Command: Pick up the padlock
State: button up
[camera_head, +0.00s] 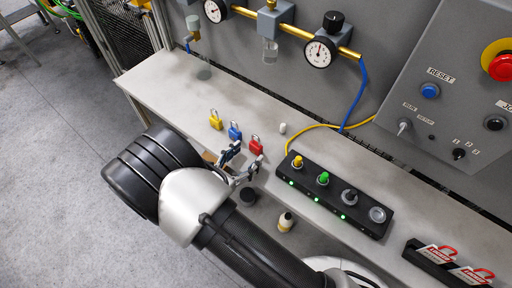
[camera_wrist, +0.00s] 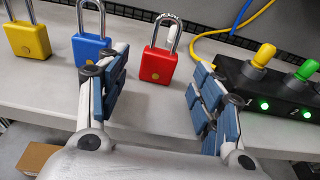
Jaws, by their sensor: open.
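Three padlocks stand in a row on the grey bench: a yellow padlock (camera_head: 215,121), a blue padlock (camera_head: 235,132) and a red padlock (camera_head: 256,146). In the wrist view the red padlock (camera_wrist: 158,64) stands upright beyond the space between my fingers, the blue padlock (camera_wrist: 90,48) is partly behind the left finger, and the yellow padlock (camera_wrist: 28,38) is at far left. My gripper (camera_head: 242,164) is open and empty at the bench's front side, close to the red and blue padlocks. Its fingers (camera_wrist: 160,105) show spread apart in the wrist view.
A black box with knobs and green lights (camera_head: 335,194) stands right of the padlocks.

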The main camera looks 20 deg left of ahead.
aim_at(254, 148)
jog(key=x, duration=0.2)
jog(key=b+x, duration=0.1)
jog(key=x, duration=0.2)
jog(key=shift+w+r, duration=0.2)
jog(key=shift+w, duration=0.2)
jog(key=c, duration=1.2)
